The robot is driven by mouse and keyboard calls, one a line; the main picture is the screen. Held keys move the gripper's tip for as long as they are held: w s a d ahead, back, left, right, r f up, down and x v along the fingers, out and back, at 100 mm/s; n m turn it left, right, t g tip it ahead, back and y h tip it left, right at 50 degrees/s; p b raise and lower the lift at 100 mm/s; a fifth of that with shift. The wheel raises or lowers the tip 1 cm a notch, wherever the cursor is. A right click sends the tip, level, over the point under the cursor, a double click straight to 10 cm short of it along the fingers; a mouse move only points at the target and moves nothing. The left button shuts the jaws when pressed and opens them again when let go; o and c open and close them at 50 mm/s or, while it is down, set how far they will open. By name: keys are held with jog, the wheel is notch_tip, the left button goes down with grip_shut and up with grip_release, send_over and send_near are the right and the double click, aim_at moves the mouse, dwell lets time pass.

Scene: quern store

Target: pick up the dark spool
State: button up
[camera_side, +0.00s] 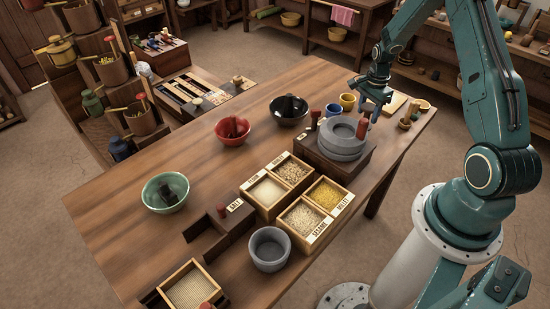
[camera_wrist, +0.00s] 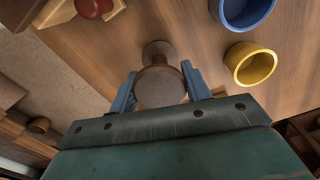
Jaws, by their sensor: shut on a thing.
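A brown spool (camera_wrist: 160,84), with two round ends and a narrow waist, is between the fingers of my gripper (camera_wrist: 159,70) in the wrist view. The fingers are shut on its nearer, wider end, one on each side. In the side view my gripper (camera_side: 374,100) is over the far right of the table, behind the grey quern stone (camera_side: 341,142). The spool cannot be made out clearly there. I cannot tell whether its base touches the table.
A blue cup (camera_wrist: 238,10) and a yellow cup (camera_wrist: 250,66) stand right of the spool in the wrist view. A red knob (camera_wrist: 93,8) is at upper left. Grain boxes (camera_side: 272,217) and bowls, including a black one (camera_side: 288,108), occupy the table (camera_side: 110,225). Its left part is largely clear.

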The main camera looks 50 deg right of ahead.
notch_tip(320, 180, up, 19)
jog(key=shift+f, duration=0.2)
dwell(0.3)
dwell(0.5)
